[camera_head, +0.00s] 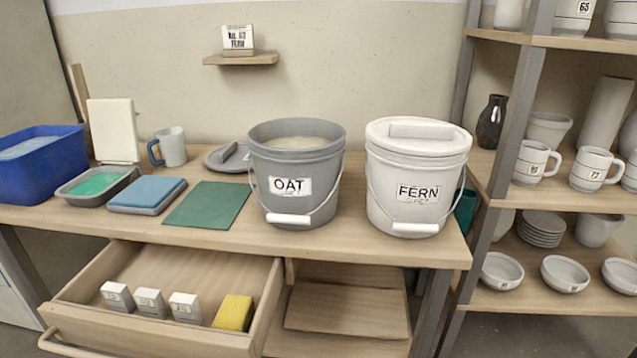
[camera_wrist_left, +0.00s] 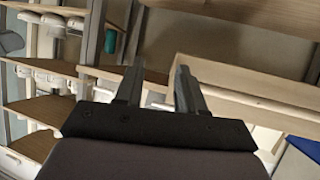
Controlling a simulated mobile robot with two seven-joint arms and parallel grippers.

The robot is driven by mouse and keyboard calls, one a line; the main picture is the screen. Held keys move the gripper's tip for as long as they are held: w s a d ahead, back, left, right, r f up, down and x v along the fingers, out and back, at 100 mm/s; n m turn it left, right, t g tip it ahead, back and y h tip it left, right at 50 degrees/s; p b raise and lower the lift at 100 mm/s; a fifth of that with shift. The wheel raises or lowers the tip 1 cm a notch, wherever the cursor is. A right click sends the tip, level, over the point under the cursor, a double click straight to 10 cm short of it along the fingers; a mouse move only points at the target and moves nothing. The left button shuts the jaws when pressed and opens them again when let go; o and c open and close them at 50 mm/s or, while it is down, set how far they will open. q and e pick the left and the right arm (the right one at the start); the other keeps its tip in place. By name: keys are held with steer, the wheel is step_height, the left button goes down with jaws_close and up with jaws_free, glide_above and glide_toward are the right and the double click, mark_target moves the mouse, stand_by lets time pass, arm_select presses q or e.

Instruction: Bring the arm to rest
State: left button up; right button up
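My left gripper (camera_wrist_left: 158,82) shows only in the left wrist view. Its two dark fingers stand apart with nothing between them, so it is open and empty. Table edges, wooden boards and shelving show beyond it, and it touches nothing that I can see. Neither of my grippers shows in the head view, and my right gripper is in no view. On the table (camera_head: 345,238), the grey OAT bucket (camera_head: 290,200) stands open with pale contents. The white FERN bucket (camera_head: 413,190) beside it has its lid on.
The drawer (camera_head: 190,342) stands pulled out, holding several small labelled blocks and a yellow sponge (camera_head: 234,312). A grey lid (camera_head: 228,158), green mat (camera_head: 208,205), blue pad (camera_head: 147,192), mug (camera_head: 171,147) and blue tub (camera_head: 45,176) lie left. Pottery shelves (camera_head: 560,163) stand right.

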arm_select(q)
steer(key=s+a+r+y+p, duration=0.1)
steer(key=a+r+p, duration=0.2)
steer(key=r+p, duration=0.4)
steer(key=s+a+r+n+g+y+p, duration=0.1)
steer(key=r+p, duration=0.6)
steer(key=p, duration=0.9)
steer(key=shift+s+a, duration=0.7)
steer(key=shift+a, duration=0.55)
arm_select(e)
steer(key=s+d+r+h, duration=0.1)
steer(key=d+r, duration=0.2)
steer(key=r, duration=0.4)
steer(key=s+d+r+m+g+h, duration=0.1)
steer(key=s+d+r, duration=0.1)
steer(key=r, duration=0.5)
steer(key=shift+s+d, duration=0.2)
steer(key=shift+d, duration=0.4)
